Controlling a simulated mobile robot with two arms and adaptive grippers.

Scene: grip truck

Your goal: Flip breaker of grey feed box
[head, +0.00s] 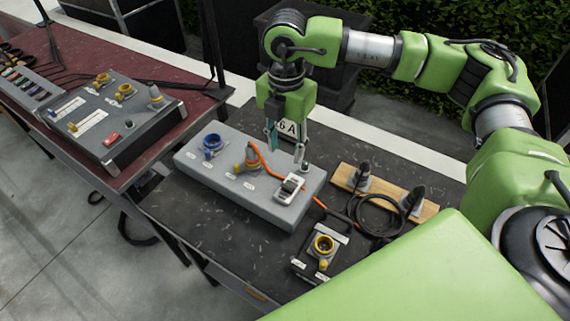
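The grey feed box (228,192) lies on the dark table, with a blue socket, a yellow socket and a breaker on its top. An orange cable runs from a grey and yellow plug (250,158) at the yellow socket. The breaker (289,189) is a white block with a dark middle near the box's right end; its lever position is too small to tell. My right gripper (288,150) points down over the box's back edge, behind the breaker. Its fingers are apart with nothing seen between them. Whether a fingertip touches the box is unclear. My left gripper is out of view.
A wooden strip (434,210) with dark plugs and a coiled black cable lies right of the box. A small dark box (338,253) with a yellow socket sits in front. A grey control console (145,133) stands on the red table (160,93) at left.

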